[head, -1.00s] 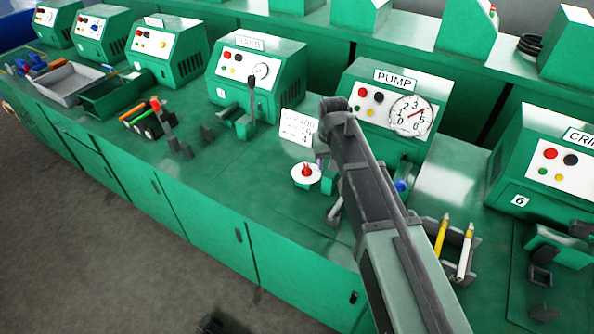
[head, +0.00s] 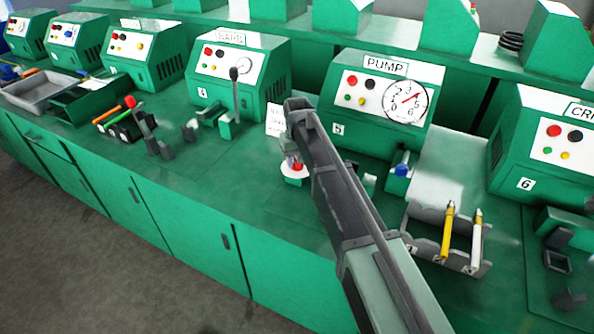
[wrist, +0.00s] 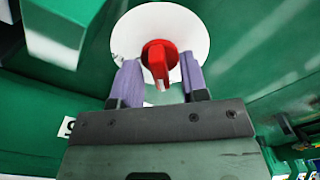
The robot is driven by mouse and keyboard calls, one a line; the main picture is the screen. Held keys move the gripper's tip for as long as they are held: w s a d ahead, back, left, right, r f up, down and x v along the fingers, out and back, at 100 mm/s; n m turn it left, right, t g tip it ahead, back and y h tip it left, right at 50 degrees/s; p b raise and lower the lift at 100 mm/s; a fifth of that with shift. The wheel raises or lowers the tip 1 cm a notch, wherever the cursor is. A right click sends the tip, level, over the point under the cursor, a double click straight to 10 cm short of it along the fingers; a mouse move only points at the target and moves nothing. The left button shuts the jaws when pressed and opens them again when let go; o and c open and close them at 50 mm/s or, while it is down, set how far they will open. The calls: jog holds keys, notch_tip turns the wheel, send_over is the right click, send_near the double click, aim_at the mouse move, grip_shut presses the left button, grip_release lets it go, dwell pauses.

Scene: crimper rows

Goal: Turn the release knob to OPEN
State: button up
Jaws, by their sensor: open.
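The red release knob (wrist: 158,57) sits at the middle of a round white plate (wrist: 190,32). The plate also shows in the head view (head: 293,178), on the green bench in front of the PUMP station. My gripper (wrist: 159,66) is open, with one purple finger on each side of the knob and a gap on both sides. In the head view my gripper (head: 290,159) is over the plate, partly hidden by my arm. The knob's pointer has a pale tip towards the gripper body. No OPEN mark is readable.
The PUMP box (head: 385,100) with its dial gauge (head: 405,101) stands behind. A white card (head: 274,121) stands close to my gripper. A blue-topped fitting (head: 402,170) and a rack (head: 428,250) with yellow and white pens are to the right.

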jog(key=shift+c, duration=0.4)
grip_shut()
